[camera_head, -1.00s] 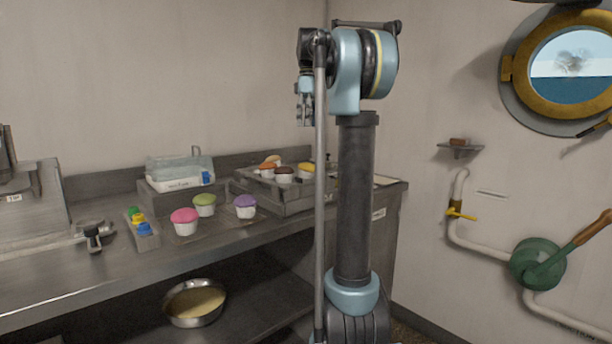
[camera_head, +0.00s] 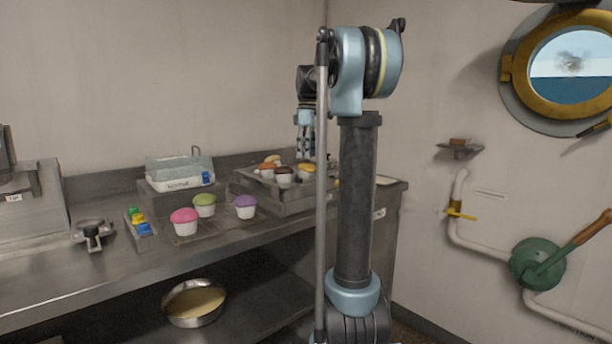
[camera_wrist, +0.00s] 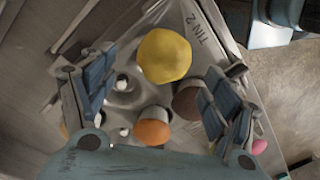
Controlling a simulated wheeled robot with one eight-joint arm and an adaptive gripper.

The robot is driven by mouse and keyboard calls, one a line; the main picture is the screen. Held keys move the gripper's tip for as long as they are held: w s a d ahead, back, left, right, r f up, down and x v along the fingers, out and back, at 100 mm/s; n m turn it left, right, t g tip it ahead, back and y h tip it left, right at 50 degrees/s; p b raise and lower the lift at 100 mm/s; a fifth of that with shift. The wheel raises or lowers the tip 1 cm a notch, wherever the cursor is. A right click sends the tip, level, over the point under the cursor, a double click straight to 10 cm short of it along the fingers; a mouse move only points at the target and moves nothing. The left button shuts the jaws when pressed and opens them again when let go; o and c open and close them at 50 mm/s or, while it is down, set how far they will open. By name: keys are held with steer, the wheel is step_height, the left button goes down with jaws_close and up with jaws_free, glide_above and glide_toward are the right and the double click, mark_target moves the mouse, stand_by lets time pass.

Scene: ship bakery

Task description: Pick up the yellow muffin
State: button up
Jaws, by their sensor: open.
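The yellow muffin (camera_head: 306,169) sits in the raised metal muffin tin (camera_head: 262,193) on the counter. In the wrist view the yellow muffin (camera_wrist: 164,56) shows from above, near the upper middle, beside the "TIN 2" lettering on the tin (camera_wrist: 222,42). My gripper (camera_head: 304,152) hangs above the tin, pointing down. In the wrist view my gripper (camera_wrist: 158,95) is open, its fingers wide apart left and right, with nothing between them held. The yellow muffin lies beyond the line between the fingertips and is apart from them.
In the tin, an orange muffin (camera_wrist: 152,127) and a brown muffin (camera_wrist: 187,99) stand close to the yellow one. Pink (camera_head: 184,221), green (camera_head: 204,204) and purple (camera_head: 245,206) muffins stand on the counter to the left.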

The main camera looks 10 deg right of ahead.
mark_target(307, 168)
steer(key=shift+s+f, duration=0.25)
steer(key=shift+f, duration=1.15)
steer(key=shift+s+f, duration=0.2)
steer(key=shift+f, duration=1.2)
steer(key=c, duration=0.9)
